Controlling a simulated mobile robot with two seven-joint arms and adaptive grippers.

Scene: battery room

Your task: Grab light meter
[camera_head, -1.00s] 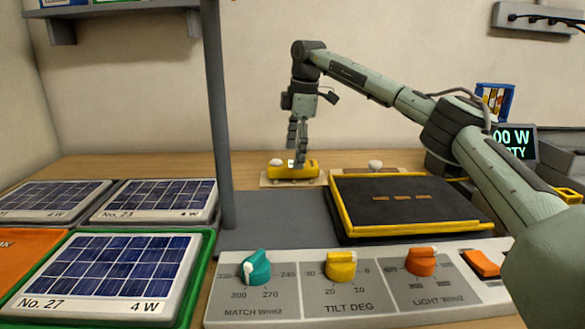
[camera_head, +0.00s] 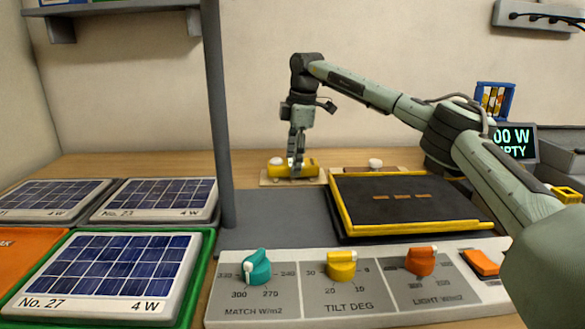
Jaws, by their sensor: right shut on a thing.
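The light meter (camera_head: 278,171) is a small yellow device with a white dome at its left end. It lies on a pale flat stand (camera_head: 268,182) at the back of the table. My right gripper (camera_head: 296,169) points down over it, with its fingers shut on the meter's body and hiding part of it. The meter still appears to be at the level of its stand. My left gripper is not in view.
A yellow-rimmed black tilt bed (camera_head: 408,202) lies right of the meter. A grey post (camera_head: 222,120) stands left of it. The knob panel (camera_head: 345,287) runs along the front. Solar panels (camera_head: 115,268) fill the left. A display (camera_head: 512,142) stands at the right.

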